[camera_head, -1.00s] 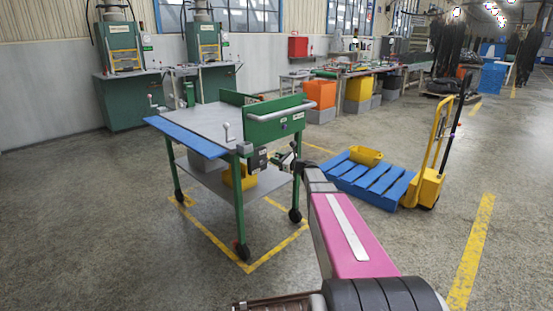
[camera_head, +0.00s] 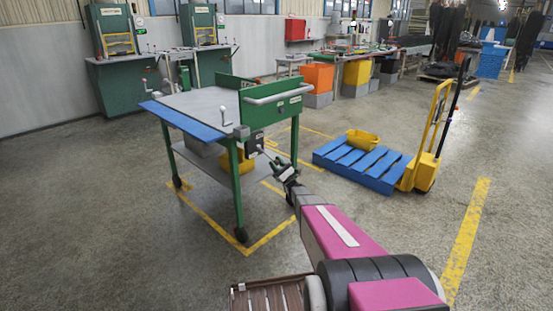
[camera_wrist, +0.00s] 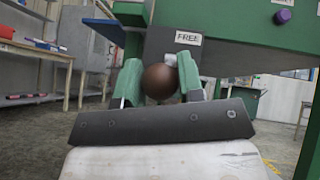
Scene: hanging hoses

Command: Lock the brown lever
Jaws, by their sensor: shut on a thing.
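The brown lever's round brown knob (camera_wrist: 160,82) shows in the wrist view between the two green fingers of my gripper (camera_wrist: 160,88). The fingers are shut on it, one on each side. A white label reading FREE (camera_wrist: 188,38) sits just above and behind the knob. The rest of the lever is hidden. In the head view my gripper (camera_head: 283,172) is at the right of the green-legged cart (camera_head: 190,98), below its top and near a dark box (camera_head: 254,143) under the cart's corner. The knob is too small to make out there.
A purple knob (camera_wrist: 283,16) is on the green panel at upper right in the wrist view. The floor at left is clear.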

